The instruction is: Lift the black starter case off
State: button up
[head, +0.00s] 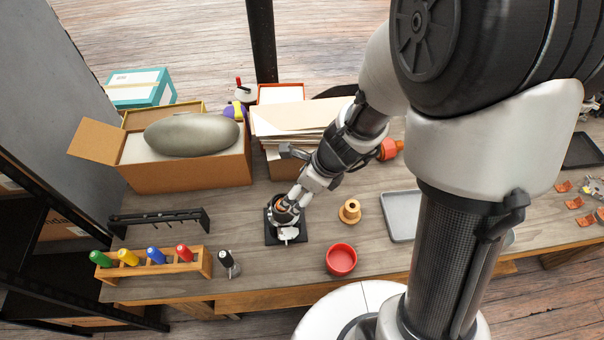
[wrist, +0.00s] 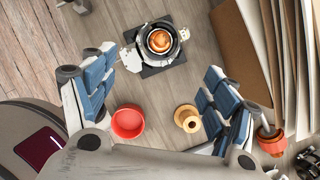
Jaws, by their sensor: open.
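A black square base (head: 300,238) sits on the workbench and carries a silver housing (head: 288,234). In the wrist view, the silver housing (wrist: 184,34) stands on the black base (wrist: 150,71). A dark round case (wrist: 147,41) with copper-coloured windings (wrist: 159,41) inside sits in the housing. My gripper (head: 286,208) is above this assembly in the head view and partly hides it. In the wrist view my gripper (wrist: 160,64) has its blue-padded fingers spread wide, with nothing between them. The assembly shows beyond the fingertips; I cannot tell the height gap.
A red bowl (head: 341,260) and a tan spool-like part (head: 350,211) stand to the right. A grey tray (head: 401,215) lies further right. A wooden rack (head: 180,266) of coloured-handled tools, a black rack (head: 160,219) and a cardboard box (head: 188,176) are to the left.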

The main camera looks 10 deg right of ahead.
aim_at(282, 198)
jog(key=b+x, duration=0.8)
jog(key=x, duration=0.6)
jog(key=shift+a+f, duration=0.15)
jog(key=shift+f, duration=0.2)
jog(key=shift+c, duration=0.6)
jog(key=c, duration=1.6)
jog(key=shift+c, duration=0.2)
jog(key=shift+r, duration=0.4)
jog(key=shift+r+p, duration=0.5)
jog(key=shift+p, duration=0.25)
jog(key=shift+r, duration=0.15)
jog(key=shift+r+p, duration=1.05)
jog(key=shift+p, duration=0.1)
jog(key=shift+r, duration=0.1)
